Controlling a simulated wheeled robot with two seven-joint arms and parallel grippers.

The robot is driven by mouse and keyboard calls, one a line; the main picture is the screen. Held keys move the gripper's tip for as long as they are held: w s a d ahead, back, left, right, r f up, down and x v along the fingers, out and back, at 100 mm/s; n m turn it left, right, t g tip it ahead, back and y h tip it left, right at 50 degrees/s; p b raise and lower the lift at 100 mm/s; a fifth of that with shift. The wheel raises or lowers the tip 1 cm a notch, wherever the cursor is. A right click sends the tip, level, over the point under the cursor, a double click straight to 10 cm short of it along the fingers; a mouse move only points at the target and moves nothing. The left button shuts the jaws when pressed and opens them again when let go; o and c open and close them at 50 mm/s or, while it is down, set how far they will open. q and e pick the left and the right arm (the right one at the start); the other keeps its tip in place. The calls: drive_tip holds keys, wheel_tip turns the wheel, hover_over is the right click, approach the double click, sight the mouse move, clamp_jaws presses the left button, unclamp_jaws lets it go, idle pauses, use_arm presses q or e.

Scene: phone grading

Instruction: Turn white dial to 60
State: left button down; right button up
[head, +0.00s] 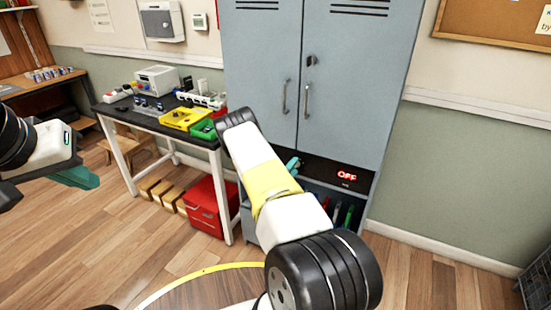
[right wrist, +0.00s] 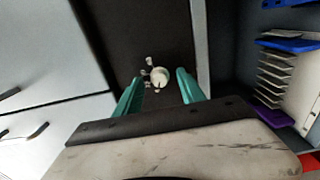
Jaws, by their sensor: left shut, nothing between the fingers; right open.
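The white dial (right wrist: 160,77) sits on a dark panel, with several small pale marks around its left side. In the right wrist view it lies between the teal fingertips of my open right gripper (right wrist: 160,76); I cannot tell whether they touch it. In the head view, one teal finger of the right gripper (head: 293,164) shows past my arm at the cabinet's black panel (head: 318,172), and the dial is hidden. A red display (head: 346,176) on this panel reads OFF. My left gripper (head: 88,179) is shut and empty at the left, over the floor.
The panel is set in a grey-blue cabinet (head: 262,75) with closed doors above and an open compartment below. A black-topped bench (head: 130,110) with bins and devices stands to the left, with a red box (head: 205,205) under it. The floor at the right is mostly clear.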

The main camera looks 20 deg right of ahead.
clamp_jaws()
drive_tip(key=shift+m, duration=0.5)
drive_tip(key=shift+f+m, duration=0.1)
drive_tip(key=shift+m, duration=12.8)
